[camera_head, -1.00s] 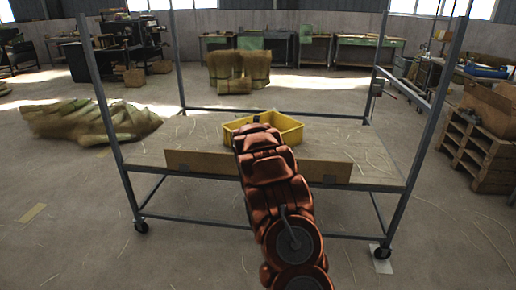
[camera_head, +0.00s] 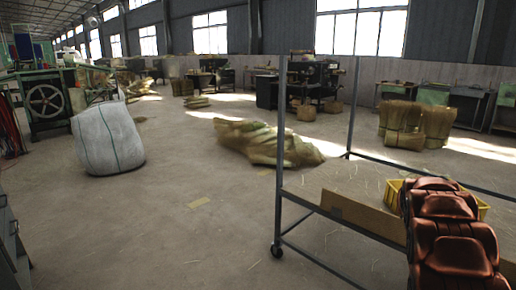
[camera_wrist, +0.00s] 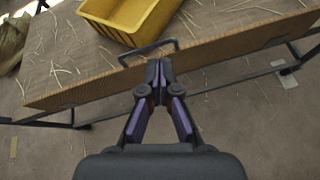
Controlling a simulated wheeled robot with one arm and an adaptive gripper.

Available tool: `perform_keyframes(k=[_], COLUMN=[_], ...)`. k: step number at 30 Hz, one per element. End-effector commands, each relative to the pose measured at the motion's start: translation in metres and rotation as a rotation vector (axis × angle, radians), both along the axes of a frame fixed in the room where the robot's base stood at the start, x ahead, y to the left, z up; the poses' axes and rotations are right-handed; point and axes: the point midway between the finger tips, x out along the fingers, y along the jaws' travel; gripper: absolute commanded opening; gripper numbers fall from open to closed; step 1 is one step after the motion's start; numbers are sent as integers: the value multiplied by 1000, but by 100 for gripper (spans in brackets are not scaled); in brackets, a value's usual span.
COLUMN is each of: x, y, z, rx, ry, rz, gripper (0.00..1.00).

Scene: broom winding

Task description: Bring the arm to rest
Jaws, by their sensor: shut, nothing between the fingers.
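My gripper (camera_wrist: 158,85) shows in the wrist view with its dark and purple fingers together and nothing between them. It points over the brown front board (camera_wrist: 215,50) of a wheeled cart, just short of a yellow bin (camera_wrist: 130,15). A dark loop by the board's top edge is right ahead of the fingertips; I cannot tell whether they touch it. In the head view my orange-brown arm reaches up at the right, in front of the cart (camera_head: 335,178) and partly over the yellow bin (camera_head: 393,192). My gripper is hidden there.
A white sack (camera_head: 108,140) stands at the left, near a green machine with a wheel (camera_head: 45,101). A straw heap (camera_head: 262,143) lies behind the cart. Upright bundles (camera_head: 405,122) stand farther back.

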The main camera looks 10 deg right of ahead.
Motion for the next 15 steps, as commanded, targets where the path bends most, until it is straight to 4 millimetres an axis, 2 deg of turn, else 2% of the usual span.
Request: perform_keyframes(k=[1,6,9,15], x=[-7,-42,-66,-117], y=[10,42,63,112], z=[11,30,38,42], rx=[26,150,227,385], ry=[-34,-153,-220,-335], rz=[-38,-211,-319,-532], gripper=[0,0,0,0])
